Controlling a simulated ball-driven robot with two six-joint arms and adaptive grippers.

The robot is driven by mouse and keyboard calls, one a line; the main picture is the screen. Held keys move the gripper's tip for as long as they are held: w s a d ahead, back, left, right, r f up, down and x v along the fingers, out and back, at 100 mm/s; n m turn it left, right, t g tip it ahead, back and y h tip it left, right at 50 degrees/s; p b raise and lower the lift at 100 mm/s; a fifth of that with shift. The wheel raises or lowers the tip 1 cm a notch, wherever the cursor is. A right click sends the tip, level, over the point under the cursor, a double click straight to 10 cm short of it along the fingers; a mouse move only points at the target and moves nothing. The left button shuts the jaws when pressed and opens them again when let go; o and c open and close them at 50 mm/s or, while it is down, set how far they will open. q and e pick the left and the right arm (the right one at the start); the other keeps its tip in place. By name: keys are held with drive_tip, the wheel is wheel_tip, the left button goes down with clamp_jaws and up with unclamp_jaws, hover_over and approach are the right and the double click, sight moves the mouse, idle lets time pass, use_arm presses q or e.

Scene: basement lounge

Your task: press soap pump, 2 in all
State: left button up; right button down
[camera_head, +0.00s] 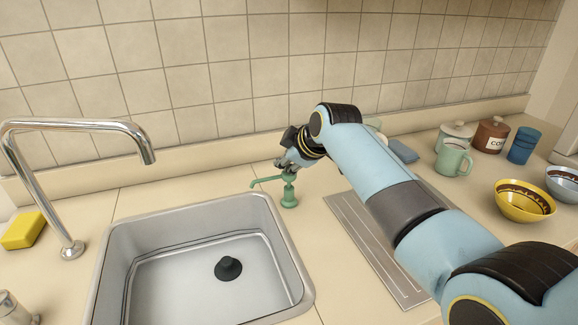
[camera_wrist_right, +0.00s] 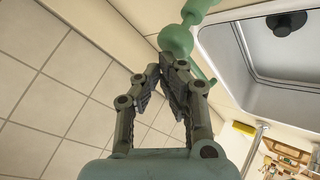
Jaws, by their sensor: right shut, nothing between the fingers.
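A green soap pump (camera_head: 289,194) stands on the counter just right of the sink, its thin spout pointing left toward the basin. My right gripper (camera_head: 287,166) is at the top of the pump, coming from behind and above. Its fingers are shut with nothing between them. In the right wrist view, the closed fingertips (camera_wrist_right: 166,62) are close beside the green pump (camera_wrist_right: 177,40). I cannot tell whether they touch the pump head. Only one pump shows. My left gripper is not in view.
The steel sink (camera_head: 206,208) holds a black plug (camera_head: 228,268). A chrome faucet (camera_head: 73,243) and a yellow sponge (camera_head: 22,230) are at left. A tiled wall rises behind.

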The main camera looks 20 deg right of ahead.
sight(286, 173)
drive_tip(key=shift+r+p, duration=0.3)
drive_tip(key=shift+r, duration=0.2)
wheel_tip(286, 173, up, 5)
drive_tip(key=p, duration=0.5)
drive_tip(key=shift+r, duration=0.1)
idle(1.7)
